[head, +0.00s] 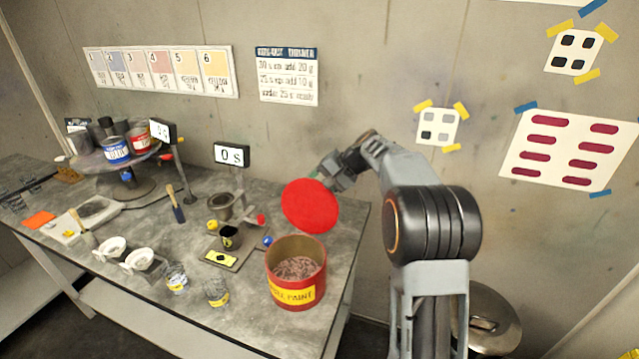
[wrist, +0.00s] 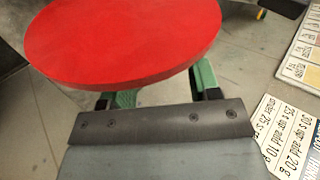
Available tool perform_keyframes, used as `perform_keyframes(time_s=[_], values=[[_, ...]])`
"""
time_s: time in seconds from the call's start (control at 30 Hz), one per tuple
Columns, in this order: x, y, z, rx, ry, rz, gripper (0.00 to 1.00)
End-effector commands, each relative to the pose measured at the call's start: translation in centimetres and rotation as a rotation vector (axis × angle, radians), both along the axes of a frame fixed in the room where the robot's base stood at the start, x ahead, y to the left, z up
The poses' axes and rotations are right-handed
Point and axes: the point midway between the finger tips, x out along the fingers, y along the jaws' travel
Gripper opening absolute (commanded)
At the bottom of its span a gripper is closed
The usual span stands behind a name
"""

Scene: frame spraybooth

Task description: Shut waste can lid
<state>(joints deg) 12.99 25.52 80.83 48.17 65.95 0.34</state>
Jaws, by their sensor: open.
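The waste can (head: 291,297) is a red round can with a yellow label, standing at the right end of the grey table. Its mouth is open and shows brownish crumpled contents. The round red lid (head: 310,206) stands raised above the can's back rim, its face toward the head camera. My gripper (head: 336,178) is behind the lid at its upper right, partly hidden by it. In the wrist view the lid (wrist: 125,40) fills the upper left, in front of my open green fingers (wrist: 158,93). The lid covers the fingertips, so I cannot tell whether they touch it.
A scale with a black cup (head: 229,238) and a timer display (head: 232,154) stand left of the can. Glass jars (head: 216,291), white cups (head: 139,259) and a turntable with paint tins (head: 116,151) are farther left. The wall (head: 375,60) rises close behind the table.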

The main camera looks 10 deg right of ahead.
Motion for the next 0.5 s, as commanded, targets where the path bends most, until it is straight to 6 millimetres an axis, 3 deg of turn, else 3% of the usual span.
perform_keyframes(time_s=[0.47,0.5], values=[[0.32,0.61,-0.64,0.0,-0.001,0.001,0.57],[0.32,0.61,-0.64,0.0,-0.001,0.001,0.53]])
